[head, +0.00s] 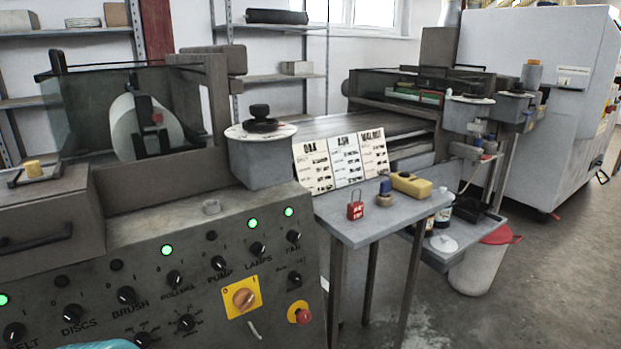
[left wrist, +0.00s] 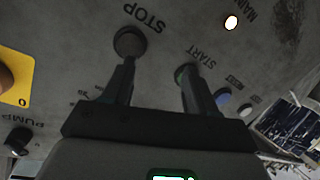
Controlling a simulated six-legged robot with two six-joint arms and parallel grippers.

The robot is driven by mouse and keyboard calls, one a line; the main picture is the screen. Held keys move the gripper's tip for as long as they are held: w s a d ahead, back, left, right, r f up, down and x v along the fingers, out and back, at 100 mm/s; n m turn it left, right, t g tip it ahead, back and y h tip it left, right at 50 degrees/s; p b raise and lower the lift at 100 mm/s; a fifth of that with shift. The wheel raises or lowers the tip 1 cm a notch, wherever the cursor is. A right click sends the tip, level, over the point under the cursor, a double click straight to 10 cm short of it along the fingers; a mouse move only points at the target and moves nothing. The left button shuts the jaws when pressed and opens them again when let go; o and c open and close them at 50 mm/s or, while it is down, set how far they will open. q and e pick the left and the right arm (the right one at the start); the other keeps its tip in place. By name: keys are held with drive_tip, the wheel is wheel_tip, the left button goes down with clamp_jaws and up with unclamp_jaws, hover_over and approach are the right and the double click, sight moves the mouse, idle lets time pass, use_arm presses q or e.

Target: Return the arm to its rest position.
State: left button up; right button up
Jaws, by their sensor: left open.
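My left gripper (left wrist: 154,68) is open in the left wrist view, with its two dark fingers spread and nothing between them. Its fingers point at a grey control panel (left wrist: 75,50). The left fingertip overlaps a dark round button (left wrist: 130,40) beside the word STOP. The right fingertip is close to a small greenish button beside the word START; I cannot tell whether either finger touches the panel. In the head view neither gripper shows. A teal piece at the bottom edge there is cut off and unclear.
In the head view a control console (head: 130,285) with knobs and several lit green lamps fills the lower left. It carries a yellow plate with an orange switch (head: 243,298). A side table (head: 345,232) holds a red padlock (head: 355,210) and cards. Open floor lies at lower right.

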use_arm(q)
drive_tip(key=s+d+f+m+g+h, duration=0.2)
drive_tip(key=s+f+m+h, duration=0.3)
drive_tip(key=f, duration=0.7)
drive_tip(key=s+d+f+m+g+h, duration=0.35)
drive_tip(key=s+d, duration=0.25)
drive_tip(key=s, duration=0.4)
drive_tip(key=s+d+f+m+g+h, duration=0.2)
drive_tip(key=s+d+g+h, duration=0.3)
drive_tip(key=s, duration=0.4)
wheel_tip(320, 180, up, 25)
drive_tip(key=d+p, duration=0.1)
drive_tip(key=p, duration=2.3)
drive_tip(key=shift+s+d+p, duration=0.15)
drive_tip(key=shift+s+p, duration=0.15)
drive_tip(key=shift+p, duration=0.1)
